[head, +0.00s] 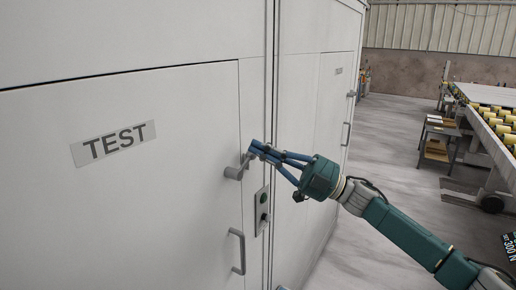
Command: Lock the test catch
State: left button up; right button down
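The test catch (235,173) is a small grey lever fitting near the right edge of the white door marked TEST (113,143). Its arm points up and to the right, towards my fingertips. My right gripper (253,151) reaches in from the right with its blue fingertips at the upper end of the catch. The fingertips lie close together; whether they touch or grip the lever cannot be told. The door lies flush with its frame. My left gripper is out of view.
A grey pull handle (238,251) sits below the catch. A plate with round buttons (262,210) is on the frame right of the door. A second door (330,120) stands farther along. A roller conveyor (490,125) is at the right, with open floor between.

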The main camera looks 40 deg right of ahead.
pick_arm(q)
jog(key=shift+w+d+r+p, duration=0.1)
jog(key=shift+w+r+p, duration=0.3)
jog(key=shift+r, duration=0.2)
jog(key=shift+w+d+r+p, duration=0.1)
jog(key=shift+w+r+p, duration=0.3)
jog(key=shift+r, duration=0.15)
pick_arm(e)
jog(key=shift+w+d+f, duration=0.3)
jog(key=shift+w+f, duration=0.35)
jog(key=shift+w+d+f, duration=0.25)
jog(key=shift+w+f, duration=0.35)
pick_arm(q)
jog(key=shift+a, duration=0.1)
